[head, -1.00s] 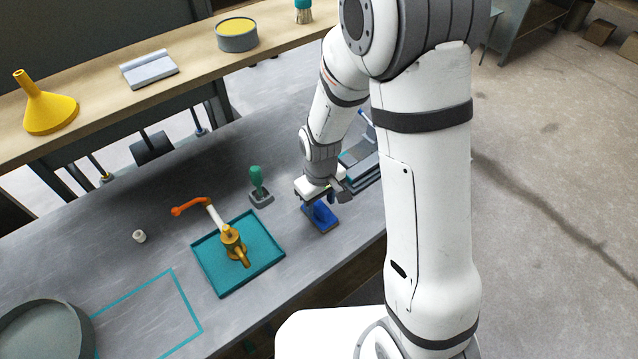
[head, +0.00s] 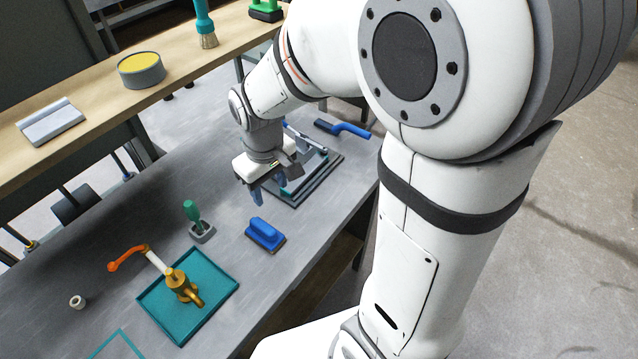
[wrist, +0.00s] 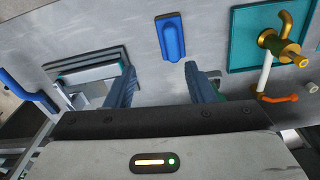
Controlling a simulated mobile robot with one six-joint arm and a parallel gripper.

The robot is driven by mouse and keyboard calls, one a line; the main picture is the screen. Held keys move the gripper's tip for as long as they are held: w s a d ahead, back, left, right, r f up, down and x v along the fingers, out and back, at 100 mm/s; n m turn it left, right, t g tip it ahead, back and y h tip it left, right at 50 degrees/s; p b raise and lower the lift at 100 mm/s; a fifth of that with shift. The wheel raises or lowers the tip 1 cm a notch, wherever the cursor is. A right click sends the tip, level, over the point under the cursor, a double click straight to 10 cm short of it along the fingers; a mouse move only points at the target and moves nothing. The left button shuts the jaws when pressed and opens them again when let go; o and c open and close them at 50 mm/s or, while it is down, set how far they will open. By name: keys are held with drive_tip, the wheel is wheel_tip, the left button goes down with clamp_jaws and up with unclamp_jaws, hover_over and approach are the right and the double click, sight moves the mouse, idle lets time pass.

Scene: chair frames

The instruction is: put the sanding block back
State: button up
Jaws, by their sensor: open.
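The sanding block (head: 265,234), a blue grip on a dark base, lies flat on the grey workbench in front of the gripper. It also shows in the wrist view (wrist: 171,38), top centre, beyond the fingertips. My gripper (head: 268,190) is open and empty, above the bench behind the block and apart from it. In the wrist view its two blue fingers (wrist: 160,70) stand wide apart with nothing between them. A teal outline (head: 122,342) marked on the bench is partly cut off at the bottom edge.
A dark stacked frame (head: 322,168) lies right of my gripper, with a blue-handled tool (head: 342,129) behind it. A green-handled tool (head: 197,222) and a teal tray (head: 212,290) with a brass valve (head: 182,287) lie left of the block. A wooden shelf (head: 95,92) runs behind.

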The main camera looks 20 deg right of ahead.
drive_tip(key=s+d+r+m+t, duration=0.2)
drive_tip(key=s+d+r+m, duration=0.3)
drive_tip(key=s+d+r, duration=0.3)
drive_tip(key=s+r, duration=0.1)
drive_tip(key=s, duration=0.2)
drive_tip(key=shift+d+t, duration=0.35)
drive_tip(key=shift+t, duration=0.05)
